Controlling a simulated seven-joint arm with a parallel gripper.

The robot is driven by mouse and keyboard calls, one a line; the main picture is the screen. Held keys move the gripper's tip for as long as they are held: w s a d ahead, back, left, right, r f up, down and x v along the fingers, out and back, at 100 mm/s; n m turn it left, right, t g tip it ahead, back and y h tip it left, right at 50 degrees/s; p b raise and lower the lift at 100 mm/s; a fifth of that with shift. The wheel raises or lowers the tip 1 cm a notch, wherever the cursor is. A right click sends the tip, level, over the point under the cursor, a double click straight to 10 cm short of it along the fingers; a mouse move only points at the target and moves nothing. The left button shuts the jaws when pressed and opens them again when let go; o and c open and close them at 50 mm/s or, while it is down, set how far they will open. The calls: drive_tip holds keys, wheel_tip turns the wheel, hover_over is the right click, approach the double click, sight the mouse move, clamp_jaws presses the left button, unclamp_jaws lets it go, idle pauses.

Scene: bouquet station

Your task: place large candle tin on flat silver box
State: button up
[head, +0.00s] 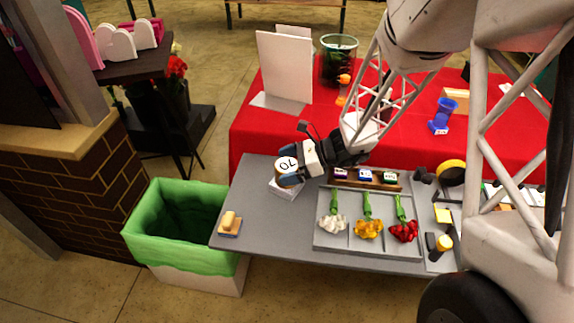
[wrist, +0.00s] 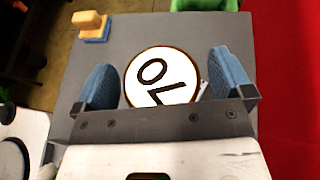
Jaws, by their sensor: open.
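The large candle tin (head: 286,165), with a white lid marked in dark characters, stands upright at the left part of the grey table. It also shows in the wrist view (wrist: 158,75). The flat silver box (head: 287,191) is under it, and the tin appears to rest on the box; most of the box is hidden. A small light corner of the box (wrist: 202,90) shows beside the tin in the wrist view. My gripper (wrist: 166,80) is open, with one blue finger on each side of the tin and a visible gap at both sides.
A yellow wooden-handled block (head: 230,223) lies at the table's left corner. A green-lined bin (head: 190,255) stands off the left edge. A tray (head: 345,243) of flowers and a rack of small boxes (head: 366,178) stand to the right.

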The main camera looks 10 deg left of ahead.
drive_tip(key=shift+r, duration=0.2)
drive_tip(key=v, duration=1.2)
drive_tip(key=shift+r, duration=0.15)
idle(0.8)
drive_tip(key=s+d+r+n+t+h, duration=0.1)
drive_tip(key=s+d+r+n+h, duration=0.3)
drive_tip(key=s, duration=0.5)
drive_tip(key=s+d+r+n+t+h, duration=0.2)
drive_tip(key=s+d+r+n+h, duration=0.3)
drive_tip(key=s, duration=0.4)
drive_tip(key=s+d+r+n+t+h, duration=0.2)
drive_tip(key=s+d+r+n+h, duration=0.2)
drive_tip(key=s+d+r+n, duration=0.2)
drive_tip(key=s+d, duration=0.2)
drive_tip(key=s, duration=0.1)
drive_tip(key=shift+d+n+h, duration=0.2)
drive_tip(key=shift+n+h, duration=0.1)
